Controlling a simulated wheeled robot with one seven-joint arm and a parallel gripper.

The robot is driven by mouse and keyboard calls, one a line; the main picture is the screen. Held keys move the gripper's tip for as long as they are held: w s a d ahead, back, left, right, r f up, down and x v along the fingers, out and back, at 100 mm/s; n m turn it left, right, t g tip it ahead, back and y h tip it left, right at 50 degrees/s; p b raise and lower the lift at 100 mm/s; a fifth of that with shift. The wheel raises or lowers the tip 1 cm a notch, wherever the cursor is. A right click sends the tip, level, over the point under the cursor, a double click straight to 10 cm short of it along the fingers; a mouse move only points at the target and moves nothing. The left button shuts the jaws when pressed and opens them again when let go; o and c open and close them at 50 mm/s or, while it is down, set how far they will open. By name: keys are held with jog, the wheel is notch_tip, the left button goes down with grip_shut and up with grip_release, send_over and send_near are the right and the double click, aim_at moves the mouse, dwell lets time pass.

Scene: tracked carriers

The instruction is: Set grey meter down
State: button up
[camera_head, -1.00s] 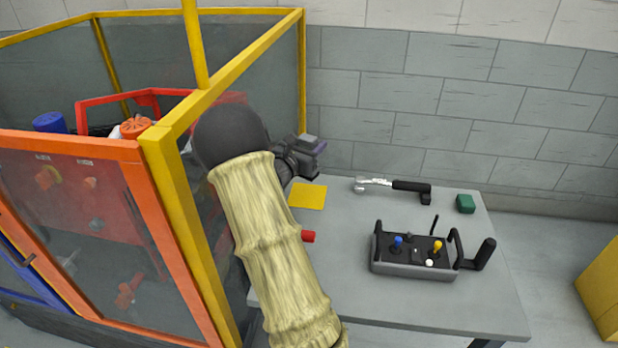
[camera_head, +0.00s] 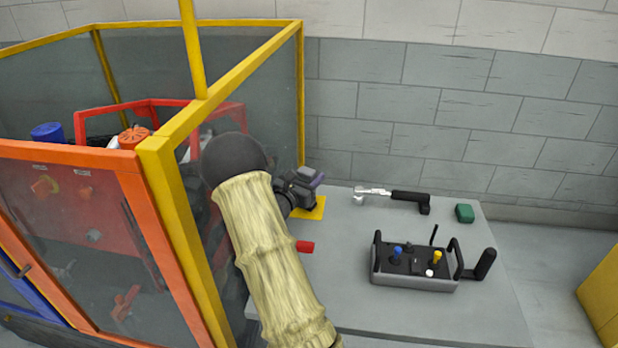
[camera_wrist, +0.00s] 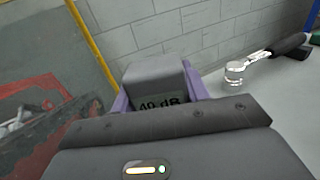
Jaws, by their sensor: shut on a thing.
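The grey meter (camera_wrist: 155,80) is between the purple-edged fingers of my gripper (camera_wrist: 160,95) in the wrist view. Its display reads about "40 dB". In the head view my gripper (camera_head: 312,180) is shut on the meter, over the yellow square (camera_head: 312,210) on the table. The meter is hard to tell from the gripper there. Whether its base touches the square cannot be seen.
The grey table (camera_head: 345,290) holds a torque wrench (camera_head: 392,195), a green block (camera_head: 464,213), a remote control box (camera_head: 415,270) and a red object (camera_head: 305,246). A yellow-framed enclosure (camera_head: 170,150) stands close at left. A block wall is behind.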

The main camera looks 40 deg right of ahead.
jog(key=shift+f, duration=0.15)
jog(key=o, duration=1.1)
jog(key=shift+r, duration=0.3)
jog(key=v, duration=0.7)
jog(key=shift+a, duration=0.25)
